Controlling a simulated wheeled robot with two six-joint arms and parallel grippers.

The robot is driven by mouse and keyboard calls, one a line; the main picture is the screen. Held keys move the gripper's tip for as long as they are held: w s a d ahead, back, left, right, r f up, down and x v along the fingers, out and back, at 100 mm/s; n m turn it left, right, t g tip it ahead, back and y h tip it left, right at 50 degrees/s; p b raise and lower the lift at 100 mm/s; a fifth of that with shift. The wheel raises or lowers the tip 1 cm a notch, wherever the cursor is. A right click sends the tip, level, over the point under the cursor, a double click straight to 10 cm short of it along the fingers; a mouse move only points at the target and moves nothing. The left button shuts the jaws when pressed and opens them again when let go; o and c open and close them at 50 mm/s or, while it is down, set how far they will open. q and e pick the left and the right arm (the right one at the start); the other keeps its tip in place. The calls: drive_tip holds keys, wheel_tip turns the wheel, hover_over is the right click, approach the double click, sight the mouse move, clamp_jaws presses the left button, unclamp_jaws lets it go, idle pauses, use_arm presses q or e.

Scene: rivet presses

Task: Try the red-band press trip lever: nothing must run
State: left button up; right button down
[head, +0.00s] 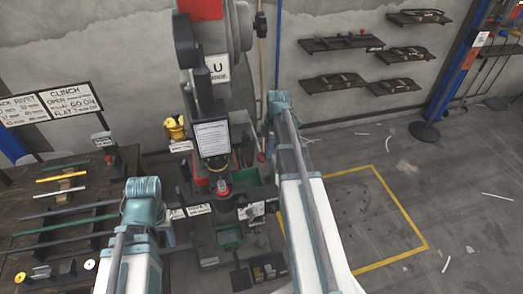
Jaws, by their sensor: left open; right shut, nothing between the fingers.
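The press (190,60) stands upright in the middle of the head view, with a red band (205,9) at its top. A white notice plate (212,138) hangs on its front. A red knob-like part (222,187) sits below the plate, above a dark crossbar. I cannot tell which part is the trip lever. My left gripper (168,236) is open, small and dark, left of the press's lower front. My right gripper (251,210) is shut and empty, near the right end of the crossbar. Whether it touches the press is unclear.
A dark bench (30,230) with coloured rods and signs (70,101) stands at left. A yellow object (175,128) is beside the press. Shelves (340,42) hang at back right; a yellow-outlined floor area (375,225) is clear.

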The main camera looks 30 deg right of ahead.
drive_tip(key=shift+s+d+r, duration=0.15)
drive_tip(key=shift+s+d, duration=0.05)
drive_tip(key=shift+d, duration=0.3)
wheel_tip(320, 180, up, 14)
drive_tip(key=d+p, duration=0.1)
drive_tip(key=p, duration=1.2)
drive_tip(key=shift+s+p, duration=0.3)
drive_tip(key=shift+p, duration=0.1)
drive_tip(key=shift+s+d+f, duration=0.1)
drive_tip(key=shift+f, duration=0.1)
